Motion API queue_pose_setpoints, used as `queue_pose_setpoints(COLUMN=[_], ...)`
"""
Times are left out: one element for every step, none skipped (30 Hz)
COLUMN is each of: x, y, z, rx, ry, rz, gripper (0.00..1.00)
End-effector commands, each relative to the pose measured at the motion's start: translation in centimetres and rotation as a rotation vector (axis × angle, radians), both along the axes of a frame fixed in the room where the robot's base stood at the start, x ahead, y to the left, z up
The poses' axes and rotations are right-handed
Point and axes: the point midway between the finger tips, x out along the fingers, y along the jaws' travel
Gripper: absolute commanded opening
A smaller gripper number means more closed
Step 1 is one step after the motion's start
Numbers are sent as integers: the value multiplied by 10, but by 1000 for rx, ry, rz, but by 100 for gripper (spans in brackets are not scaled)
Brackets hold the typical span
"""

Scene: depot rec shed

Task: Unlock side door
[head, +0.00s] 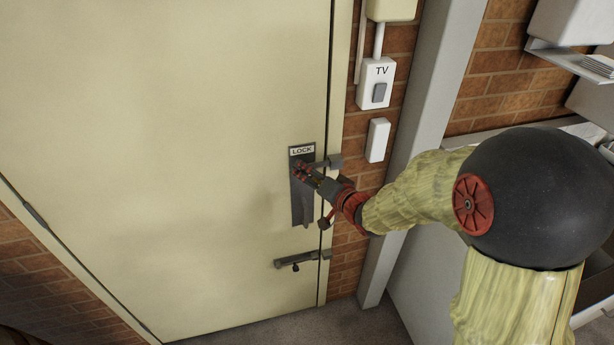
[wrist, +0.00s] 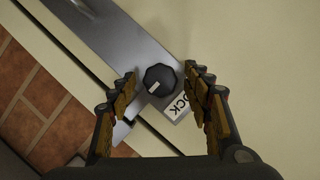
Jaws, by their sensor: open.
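The side door (head: 170,150) is cream and looks closed in its frame. A grey lock plate (head: 305,200) with a LOCK label (head: 302,151) is on its right edge. In the wrist view the plate (wrist: 128,45) runs diagonally, with a round black knob (wrist: 159,79) bearing a white mark, beside the label (wrist: 179,108). My gripper (head: 303,172) is at the plate just below the label. In the wrist view my open fingers (wrist: 162,83) stand on either side of the knob, with small gaps. The knob is hidden by my gripper in the head view.
A slide bolt (head: 300,259) is lower on the door. A TV switch box (head: 376,84) and a white box (head: 377,140) are on the brick wall right of the door. A grey post (head: 425,90) stands further right. The door's left side is clear.

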Motion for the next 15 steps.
queue_pose_setpoints(x=[4, 5, 7, 8, 9, 9, 10, 10, 10, 9, 10, 9, 9, 9, 9], y=[3, 4, 5, 6, 6, 6, 6, 6, 6, 6, 6, 6, 6, 6, 6], z=[-3, -3, -3, -4, -4, -4, -4, -3, -3, -3, -3, -3, -3, -3, -3], rx=[0, 0, -1, -1, -1, -1, -1, -1, -1, -1, -2, -1, -1, -1, -1], ry=[1, 1, 0, 0, 0, 0, 0, 0, 0, 0, 1, 0, 0, 0, 0], rz=[1, 1, 1, 1, 1, 1, 1, 1, 1, 1, 0, 0, 0, 0, 0], gripper=[50, 50, 50, 50, 50, 50, 50, 50, 50, 50, 50, 50, 49, 47, 45])
